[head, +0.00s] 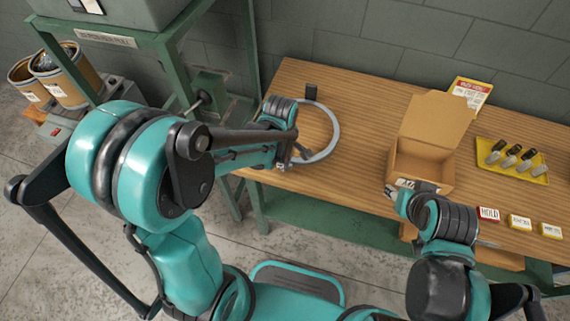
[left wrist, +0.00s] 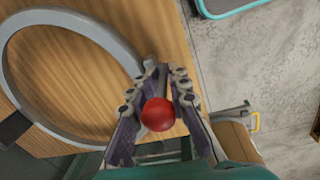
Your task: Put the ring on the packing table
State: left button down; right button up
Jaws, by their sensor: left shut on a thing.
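A large grey ring (head: 331,150) shows over the left part of the wooden packing table (head: 345,95). I cannot tell whether it rests on the wood or hovers just above it. In the left wrist view the ring (left wrist: 88,20) fills the left side. My left gripper (left wrist: 160,88) is at the ring's near edge, shut on a dark stem with a red ball knob (left wrist: 157,115), which seems joined to the ring. In the head view the left gripper (head: 292,160) is partly hidden by its own wrist. My right gripper (head: 398,195) is by the open carton's front; its fingers are unclear.
The open cardboard carton (head: 422,165) stands mid-table. A yellow tray (head: 545,178) with several small cylinders is at the right, near label blocks (head: 488,214). A green machine frame (head: 208,90) stands left of the table.

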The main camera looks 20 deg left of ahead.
pick_arm(q)
jog(key=shift+f, duration=0.65)
pick_arm(e)
jog(key=shift+f, duration=0.25)
pick_arm(q)
jog(key=shift+f, duration=0.1)
jog(key=c, duration=1.4)
grip_release()
pick_arm(e)
jog(key=shift+f, duration=0.15)
